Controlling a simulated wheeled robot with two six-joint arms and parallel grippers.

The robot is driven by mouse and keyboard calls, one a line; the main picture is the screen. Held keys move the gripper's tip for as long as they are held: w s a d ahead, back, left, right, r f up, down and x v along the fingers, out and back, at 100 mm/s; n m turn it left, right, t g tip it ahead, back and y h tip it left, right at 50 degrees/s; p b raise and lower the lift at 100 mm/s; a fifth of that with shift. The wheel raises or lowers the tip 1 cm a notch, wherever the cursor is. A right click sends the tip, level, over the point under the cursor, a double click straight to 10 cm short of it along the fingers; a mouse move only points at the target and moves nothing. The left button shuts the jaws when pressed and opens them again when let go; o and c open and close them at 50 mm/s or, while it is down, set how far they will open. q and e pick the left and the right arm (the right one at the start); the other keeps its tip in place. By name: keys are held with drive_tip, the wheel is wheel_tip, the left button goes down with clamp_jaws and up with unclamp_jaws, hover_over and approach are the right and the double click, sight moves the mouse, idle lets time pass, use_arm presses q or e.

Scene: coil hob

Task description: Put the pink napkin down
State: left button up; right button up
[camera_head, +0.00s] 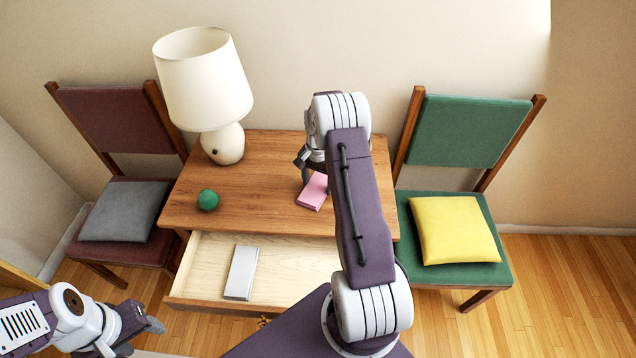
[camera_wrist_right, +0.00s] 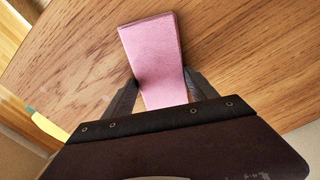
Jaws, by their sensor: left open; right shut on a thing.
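The pink napkin (camera_head: 313,191) is a flat folded rectangle at the wooden table top, right of its middle. In the right wrist view the napkin (camera_wrist_right: 153,52) lies between the two fingers of my right gripper (camera_wrist_right: 157,92). My left gripper (camera_head: 140,328) is open and empty at the lower left, in front of the table and away from the napkin.
The table (camera_head: 270,207) also bears a white lamp (camera_head: 205,85) and a green ball (camera_head: 208,200). Its open drawer (camera_head: 290,270) holds a pale grey box (camera_head: 241,272). Chairs with a grey cushion (camera_head: 125,211) and a yellow cushion (camera_head: 455,230) flank it. The table's middle is clear.

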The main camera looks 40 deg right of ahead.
sight(318, 185)
drive_tip(key=shift+s+f, duration=0.1)
drive_tip(key=o, duration=1.3)
drive_tip(key=shift+o, duration=0.2)
wheel_tip(318, 185, up, 12)
drive_tip(key=p, duration=0.1)
drive_tip(key=shift+r+p, duration=0.25)
drive_tip(key=shift+p, duration=0.05)
